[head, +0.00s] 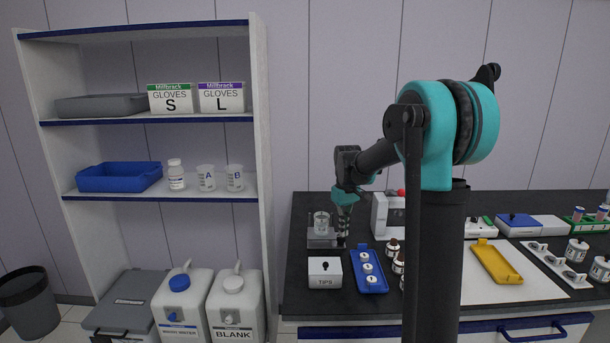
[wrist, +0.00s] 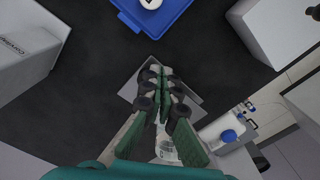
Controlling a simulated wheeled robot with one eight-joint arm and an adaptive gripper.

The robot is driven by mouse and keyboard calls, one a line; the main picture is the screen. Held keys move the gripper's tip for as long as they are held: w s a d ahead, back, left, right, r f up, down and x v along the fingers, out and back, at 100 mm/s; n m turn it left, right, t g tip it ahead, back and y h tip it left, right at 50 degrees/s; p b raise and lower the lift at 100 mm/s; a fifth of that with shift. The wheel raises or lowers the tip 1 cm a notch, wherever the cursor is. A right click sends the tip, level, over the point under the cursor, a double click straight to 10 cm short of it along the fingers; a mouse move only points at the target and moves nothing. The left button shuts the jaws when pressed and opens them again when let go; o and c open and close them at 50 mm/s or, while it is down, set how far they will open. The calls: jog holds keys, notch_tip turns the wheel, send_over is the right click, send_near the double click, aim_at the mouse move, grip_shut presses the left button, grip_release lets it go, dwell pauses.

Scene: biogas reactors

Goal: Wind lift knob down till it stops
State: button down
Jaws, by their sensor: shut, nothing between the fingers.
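My gripper (head: 342,240) points down over the left part of the dark bench, in front of and to the right of a grey stand (head: 318,243) that bears a clear beaker (head: 321,222). In the wrist view my gripper (wrist: 162,78) is shut, its fingers together with nothing between them. A grey plate (wrist: 190,97) of the stand shows behind the fingers, and the beaker (wrist: 165,150) partly shows between them lower down. I cannot make out the lift knob in either view; the fingers may hide it. I cannot tell whether they touch anything.
A white TIPS box (head: 325,270) and a blue tray (head: 367,268) with several white pieces stand close in front. A white device (head: 381,216) stands to the right. A shelf unit (head: 262,160) is at the left. Dark bench (wrist: 90,110) is bare around the fingers.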

jog(key=shift+f, duration=1.55)
jog(key=shift+w+d, duration=0.25)
jog(key=shift+d, duration=0.35)
jog(key=shift+w+d, duration=0.4)
jog(key=shift+s+d, duration=0.1)
jog(key=shift+d, duration=0.1)
jog(key=shift+d, duration=0.1)
notch_tip(320, 180, up, 6)
jog(key=shift+s, duration=0.15)
dwell(0.5)
